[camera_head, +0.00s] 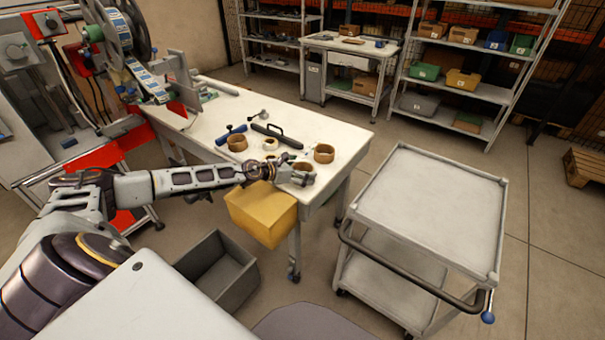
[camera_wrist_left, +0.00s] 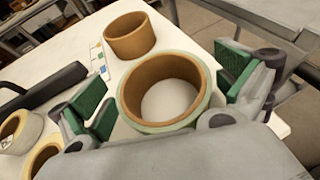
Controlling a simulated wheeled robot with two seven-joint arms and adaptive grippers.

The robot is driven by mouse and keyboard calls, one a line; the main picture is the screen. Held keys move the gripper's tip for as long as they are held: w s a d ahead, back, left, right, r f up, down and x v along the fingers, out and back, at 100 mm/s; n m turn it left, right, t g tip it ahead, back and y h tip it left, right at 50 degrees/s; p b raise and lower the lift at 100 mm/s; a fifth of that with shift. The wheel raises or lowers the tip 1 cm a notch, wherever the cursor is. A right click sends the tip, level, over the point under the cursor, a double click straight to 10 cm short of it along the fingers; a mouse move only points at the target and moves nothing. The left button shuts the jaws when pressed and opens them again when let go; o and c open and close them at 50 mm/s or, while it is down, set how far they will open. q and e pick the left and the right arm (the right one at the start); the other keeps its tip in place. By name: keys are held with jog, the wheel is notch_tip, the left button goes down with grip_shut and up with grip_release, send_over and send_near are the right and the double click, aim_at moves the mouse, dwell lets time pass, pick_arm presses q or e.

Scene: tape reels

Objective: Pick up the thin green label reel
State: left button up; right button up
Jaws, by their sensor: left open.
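The thin green label reel (camera_wrist_left: 152,69) has a brown cardboard core and a narrow pale green outer band. It lies on the white table (camera_wrist_left: 75,32) in the left wrist view. My left gripper (camera_wrist_left: 166,93) is open, with one green-padded finger on each side of the reel. I cannot tell whether the pads touch it. In the head view my left gripper (camera_head: 292,174) is over the table's near right end and hides most of this reel. My right gripper is in neither view.
A brown reel (camera_head: 324,153) stands just beyond the gripper; other reels (camera_head: 237,143) and a black-handled tool (camera_head: 277,136) lie to the left. A yellow box (camera_head: 262,216) is at the table's near edge. A grey cart (camera_head: 430,200) with a bare top stands right.

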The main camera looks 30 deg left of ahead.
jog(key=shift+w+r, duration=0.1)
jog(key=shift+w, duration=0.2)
pick_arm(q)
jog(key=c, duration=1)
jog(key=shift+r, duration=0.15)
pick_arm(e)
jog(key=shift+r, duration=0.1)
pick_arm(q)
jog(key=shift+r, duration=0.1)
jog(key=shift+r+p, duration=0.45)
notch_tip(320, 180, up, 4)
jog(key=p, duration=0.2)
jog(key=shift+p, duration=0.3)
jog(key=shift+r+p, duration=1.75)
jog(key=shift+r, duration=0.6)
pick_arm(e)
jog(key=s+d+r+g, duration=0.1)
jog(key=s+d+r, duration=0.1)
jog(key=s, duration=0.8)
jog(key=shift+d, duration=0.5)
